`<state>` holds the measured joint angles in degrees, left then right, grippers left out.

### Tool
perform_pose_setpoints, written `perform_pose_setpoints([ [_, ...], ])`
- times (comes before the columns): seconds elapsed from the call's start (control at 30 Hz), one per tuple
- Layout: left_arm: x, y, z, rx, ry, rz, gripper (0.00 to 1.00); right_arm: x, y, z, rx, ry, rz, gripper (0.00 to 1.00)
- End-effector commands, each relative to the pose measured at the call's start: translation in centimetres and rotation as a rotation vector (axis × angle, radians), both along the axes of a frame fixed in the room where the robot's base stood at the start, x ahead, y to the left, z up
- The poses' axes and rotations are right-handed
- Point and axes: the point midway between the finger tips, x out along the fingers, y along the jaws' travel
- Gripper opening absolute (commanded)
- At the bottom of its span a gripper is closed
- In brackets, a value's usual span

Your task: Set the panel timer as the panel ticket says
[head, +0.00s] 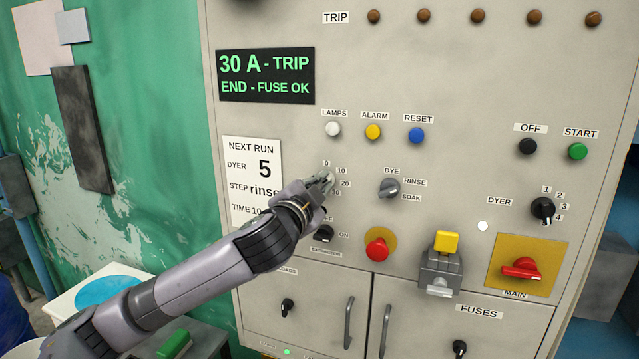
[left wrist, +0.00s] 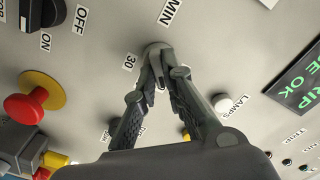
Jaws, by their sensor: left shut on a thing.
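The panel ticket (head: 254,165) is a white card on the grey panel. It reads NEXT RUN, DYER 5, STEP rinse, TIME 10, with the end of that line hidden by my arm. The timer knob (head: 328,178) sits right of the ticket, with 0, 10, 20 and 30 marked around it. My left gripper (head: 318,184) is shut on the timer knob and covers most of it, so I cannot tell where it points. In the left wrist view, the fingertips (left wrist: 158,84) close on the grey knob (left wrist: 153,50), near the labels 30 and MIN. My right gripper is not in view.
The step selector (head: 389,188) is close right of my gripper, and an OFF/ON switch (head: 323,234) is just below. A red mushroom button (head: 377,249) and a yellow-topped box (head: 441,262) stick out lower right.

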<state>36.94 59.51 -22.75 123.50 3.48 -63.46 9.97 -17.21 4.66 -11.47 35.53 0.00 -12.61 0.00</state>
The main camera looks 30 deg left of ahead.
Motion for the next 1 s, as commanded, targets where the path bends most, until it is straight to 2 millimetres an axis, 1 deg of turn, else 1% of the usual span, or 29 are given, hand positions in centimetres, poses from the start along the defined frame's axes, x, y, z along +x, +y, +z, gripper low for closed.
perform_pose_setpoints([
  [0.5, 0.00, -0.02, -0.04, 0.021, 0.006, -0.001, 0.00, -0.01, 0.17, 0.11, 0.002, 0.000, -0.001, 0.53],
  [0.53, 0.00, -0.02, -0.04, 0.021, 0.006, -0.001, 0.11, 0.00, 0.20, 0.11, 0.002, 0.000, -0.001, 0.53],
  [0.8, 0.00, -0.01, -0.03, 0.020, 0.005, 0.000, 0.29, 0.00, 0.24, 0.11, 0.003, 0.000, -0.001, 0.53],
  [0.83, 0.00, -0.01, -0.03, 0.020, 0.005, 0.000, 0.30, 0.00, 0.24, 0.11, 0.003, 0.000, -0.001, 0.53],
  [1.0, 0.00, -0.01, -0.02, 0.020, 0.005, 0.000, 0.30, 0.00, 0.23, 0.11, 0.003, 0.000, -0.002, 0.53],
])
